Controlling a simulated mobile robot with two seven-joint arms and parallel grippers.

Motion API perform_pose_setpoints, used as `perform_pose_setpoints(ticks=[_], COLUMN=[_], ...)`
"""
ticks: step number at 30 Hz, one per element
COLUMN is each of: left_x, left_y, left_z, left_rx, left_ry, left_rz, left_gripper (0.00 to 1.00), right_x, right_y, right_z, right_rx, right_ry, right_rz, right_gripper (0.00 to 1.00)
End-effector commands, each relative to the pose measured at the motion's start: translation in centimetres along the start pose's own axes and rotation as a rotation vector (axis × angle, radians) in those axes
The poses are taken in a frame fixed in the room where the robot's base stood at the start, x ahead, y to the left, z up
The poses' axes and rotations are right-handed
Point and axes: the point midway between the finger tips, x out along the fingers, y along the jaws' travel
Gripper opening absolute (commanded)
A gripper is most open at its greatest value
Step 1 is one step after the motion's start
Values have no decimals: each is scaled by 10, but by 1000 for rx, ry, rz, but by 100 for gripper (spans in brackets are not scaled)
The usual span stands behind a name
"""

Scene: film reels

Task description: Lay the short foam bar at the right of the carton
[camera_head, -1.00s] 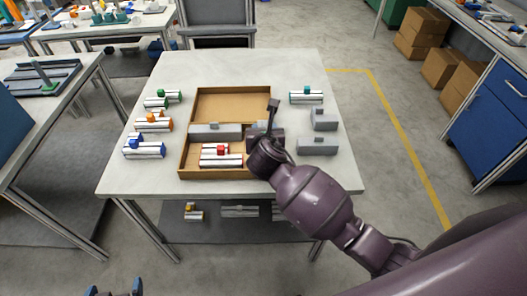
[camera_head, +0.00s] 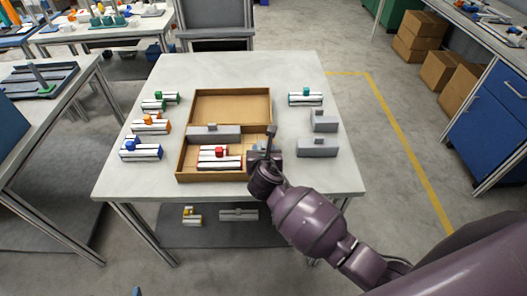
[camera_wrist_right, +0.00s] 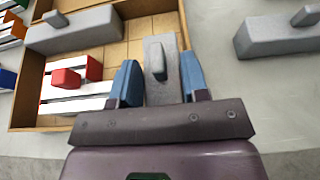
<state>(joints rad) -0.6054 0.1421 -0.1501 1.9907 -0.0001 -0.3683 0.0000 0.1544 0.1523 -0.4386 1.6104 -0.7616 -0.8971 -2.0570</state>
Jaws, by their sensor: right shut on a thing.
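The brown carton (camera_head: 180,165) sits on the table. Inside are a long grey foam bar (camera_head: 205,134) across the middle and a red-and-white set (camera_head: 219,160) at the front left. My right gripper (camera_head: 266,158) is at the carton's front right. In the right wrist view its blue fingers (camera_wrist_right: 158,88) are shut on the short grey foam bar (camera_wrist_right: 158,45), which has a knob on top. The bar points away from the gripper, over the carton floor near the right wall (camera_wrist_right: 187,25). I cannot tell whether it touches the floor. Only a blue tip of my left gripper (camera_head: 137,291) shows.
Two more grey foam bars (camera_head: 324,121) (camera_head: 318,148) lie right of the carton, with a green-and-white set (camera_head: 306,97) behind. Orange (camera_head: 151,124) and blue (camera_head: 141,150) sets stand at the left. The carton's back part (camera_head: 230,105) is empty.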

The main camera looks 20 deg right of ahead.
Motion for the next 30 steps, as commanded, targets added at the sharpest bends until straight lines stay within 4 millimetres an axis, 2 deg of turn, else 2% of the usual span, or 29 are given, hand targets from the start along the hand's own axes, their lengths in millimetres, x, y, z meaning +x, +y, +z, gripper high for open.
perform_pose_setpoints(ticks=[17,18,23,30], left_x=[1,2,2,3], left_y=[0,0,0,0], left_z=[-1,-2,-3,-3], left_rx=[1,1,1,2], left_ry=[2,3,6,7], left_rz=[1,1,1,1], left_gripper=[100,100,100,100], right_x=[5,5,5,4], right_y=[0,0,0,0], right_z=[-11,-11,-11,-11], right_rx=[-1,-1,-1,0], right_ry=[0,0,0,0], right_rz=[0,0,0,0], right_gripper=[19,43,67,67])
